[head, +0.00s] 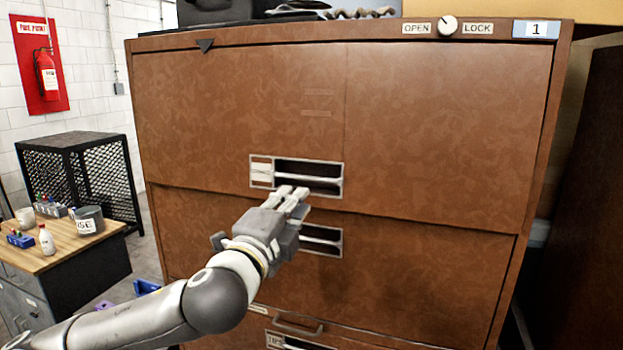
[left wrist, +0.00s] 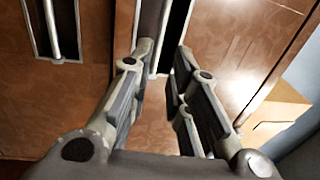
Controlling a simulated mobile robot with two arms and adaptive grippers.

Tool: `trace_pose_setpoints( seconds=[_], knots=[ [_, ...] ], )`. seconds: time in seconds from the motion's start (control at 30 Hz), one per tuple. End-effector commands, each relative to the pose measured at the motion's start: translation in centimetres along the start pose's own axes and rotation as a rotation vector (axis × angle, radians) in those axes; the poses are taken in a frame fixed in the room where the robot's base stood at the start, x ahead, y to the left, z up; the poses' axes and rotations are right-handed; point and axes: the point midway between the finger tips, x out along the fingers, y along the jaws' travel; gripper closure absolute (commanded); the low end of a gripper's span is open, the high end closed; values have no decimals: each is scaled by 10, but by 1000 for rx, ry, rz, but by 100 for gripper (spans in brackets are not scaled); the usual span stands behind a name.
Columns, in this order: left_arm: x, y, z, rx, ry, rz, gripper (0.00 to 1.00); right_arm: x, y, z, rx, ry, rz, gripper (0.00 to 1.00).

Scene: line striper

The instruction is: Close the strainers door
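A brown cabinet has a wide upper door panel (head: 440,120) with a recessed metal handle (head: 330,180) at its lower middle. A dark shadow line runs under the panel's bottom edge; how far the panel stands out is hard to judge. No strainers label is readable. A lower panel (head: 430,270) has its own recessed handle (head: 328,240), partly hidden by my left gripper (head: 293,191). This gripper is in front of the upper handle. In the left wrist view its fingers (left wrist: 160,65) are apart and empty, with a handle recess (left wrist: 172,25) beyond the tips. Contact is unclear. My right gripper is out of view.
An OPEN/LOCK knob (head: 447,26) and a number 1 plate (head: 536,29) are on the cabinet's top rail. A drawer handle (head: 298,325) shows below. A wooden desk (head: 60,255) with small items and a black mesh cage (head: 105,170) stand at left.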

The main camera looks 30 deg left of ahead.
Motion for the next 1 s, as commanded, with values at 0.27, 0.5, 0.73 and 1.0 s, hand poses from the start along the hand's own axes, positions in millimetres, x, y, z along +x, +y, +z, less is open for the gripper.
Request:
trace_pose_setpoints(
  seconds=[0.27,0.5,0.73,1.0],
  knots=[
    [33,-4,1,-2,-3,2,82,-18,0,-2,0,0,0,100],
    [73,-4,1,-2,-3,2,82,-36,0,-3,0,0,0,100],
    [98,-2,1,-1,-2,1,82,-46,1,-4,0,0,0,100],
    [107,1,0,-1,0,2,82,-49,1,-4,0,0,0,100]
  ],
)
